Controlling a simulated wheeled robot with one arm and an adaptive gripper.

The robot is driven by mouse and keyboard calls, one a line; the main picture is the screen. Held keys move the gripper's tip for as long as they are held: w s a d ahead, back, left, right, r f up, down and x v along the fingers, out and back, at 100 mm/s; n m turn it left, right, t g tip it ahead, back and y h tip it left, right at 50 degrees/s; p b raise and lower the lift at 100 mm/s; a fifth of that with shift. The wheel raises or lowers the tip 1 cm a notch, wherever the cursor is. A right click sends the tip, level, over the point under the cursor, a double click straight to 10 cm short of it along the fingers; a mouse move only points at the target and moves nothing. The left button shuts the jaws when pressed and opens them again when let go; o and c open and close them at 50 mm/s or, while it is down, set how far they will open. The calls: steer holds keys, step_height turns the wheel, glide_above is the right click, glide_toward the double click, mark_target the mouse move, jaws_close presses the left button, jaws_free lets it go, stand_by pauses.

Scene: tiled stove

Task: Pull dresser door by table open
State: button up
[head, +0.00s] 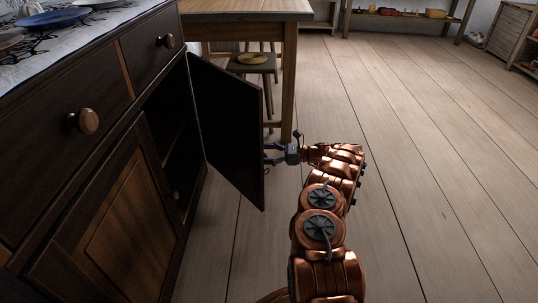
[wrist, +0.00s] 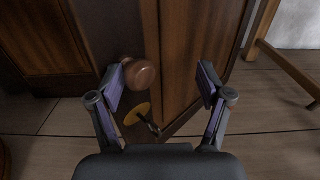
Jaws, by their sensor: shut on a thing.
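The dresser (head: 68,150) of dark wood stands at the left in the head view. Its far lower door (head: 228,128) stands swung well out, near the table (head: 250,8), and the dark inside of the cupboard shows behind it. My gripper (head: 268,154) is at the door's free edge. The door's round brown knob (wrist: 140,75) is beside the left finger. A yellow disc (wrist: 136,114) and a small key-like piece show below the knob. The exact finger contact is unclear.
A stool (head: 252,65) with a yellow item on it stands under the table. The near lower door (head: 125,220) and the drawers (head: 60,125) appear shut. Plates (head: 50,18) lie on the dresser top. The plank floor (head: 430,150) at right is clear.

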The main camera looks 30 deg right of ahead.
steer(key=shift+s+d, duration=0.1)
steer(key=shift+d, duration=0.2)
stand_by(0.4)
steer(key=v, duration=1.2)
steer(key=shift+r, duration=0.1)
stand_by(0.5)
